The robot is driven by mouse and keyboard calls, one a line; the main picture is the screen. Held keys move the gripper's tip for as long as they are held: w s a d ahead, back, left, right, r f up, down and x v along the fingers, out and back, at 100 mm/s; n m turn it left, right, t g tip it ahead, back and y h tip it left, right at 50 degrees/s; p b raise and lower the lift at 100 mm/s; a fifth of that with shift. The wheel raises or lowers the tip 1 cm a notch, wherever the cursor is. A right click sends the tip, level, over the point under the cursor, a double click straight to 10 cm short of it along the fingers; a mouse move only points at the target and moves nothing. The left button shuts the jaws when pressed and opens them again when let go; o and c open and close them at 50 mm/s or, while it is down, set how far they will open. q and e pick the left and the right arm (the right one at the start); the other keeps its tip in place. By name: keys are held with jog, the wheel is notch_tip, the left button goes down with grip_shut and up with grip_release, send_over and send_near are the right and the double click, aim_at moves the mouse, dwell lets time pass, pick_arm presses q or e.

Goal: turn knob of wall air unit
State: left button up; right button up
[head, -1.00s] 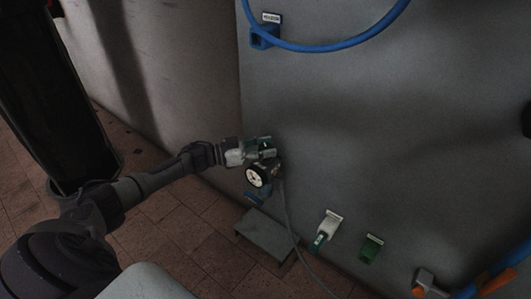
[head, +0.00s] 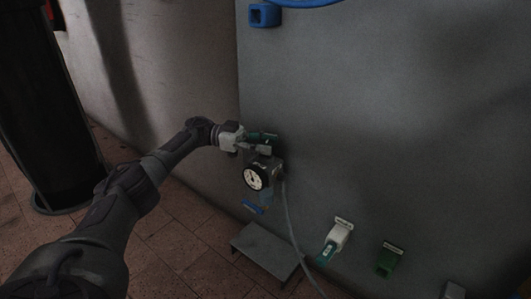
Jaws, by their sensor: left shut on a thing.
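The wall air unit (head: 264,174) is mounted low on the grey panel, near its left edge. Its round white-faced gauge (head: 254,179) faces me, and a blue part (head: 253,207) hangs below. My left gripper (head: 265,143) is at the top of the unit, its fingers closed around the top, where the knob sits. The fingers hide the knob, so its position cannot be seen. My right gripper is not in view.
A grey hose (head: 290,235) runs down from the unit past a grey step (head: 266,250). A white holder (head: 336,239) and a green holder (head: 388,259) are on the panel at lower right. A blue hook (head: 264,15) is above. A dark column (head: 45,110) stands at left.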

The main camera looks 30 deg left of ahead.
pick_arm(q)
jog(key=shift+d, duration=0.1)
dwell(0.4)
jog(key=o, duration=1.2)
